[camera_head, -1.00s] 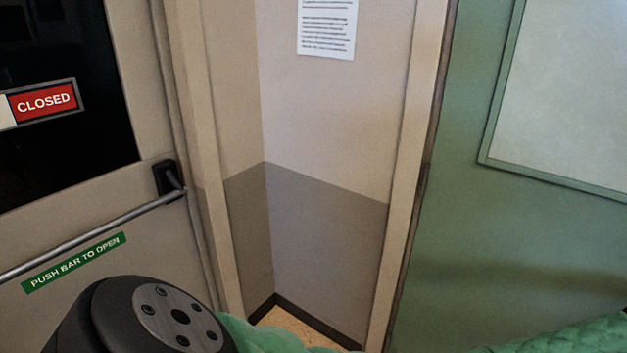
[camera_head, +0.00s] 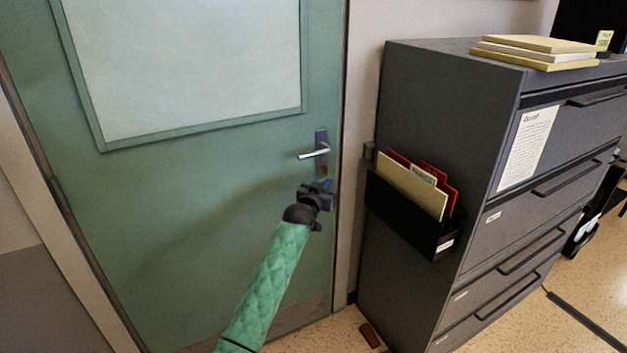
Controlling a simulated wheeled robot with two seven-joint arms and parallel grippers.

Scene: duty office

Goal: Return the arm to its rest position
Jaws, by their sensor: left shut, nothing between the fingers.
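My left arm, in a green quilted sleeve, reaches up from the bottom of the head view. Its black left gripper (camera_head: 322,192) is shut and empty, in front of the green door (camera_head: 200,190). In the picture the gripper is just below the door's silver lever handle (camera_head: 315,153). I cannot tell whether the gripper touches the door. My right gripper is not in view.
A dark grey filing cabinet (camera_head: 400,85) stands right of the door, with a black folder holder (camera_head: 400,212) on its side. Yellow folders (camera_head: 535,45) lie on top. A brown object (camera_head: 369,335) is on the floor by the cabinet.

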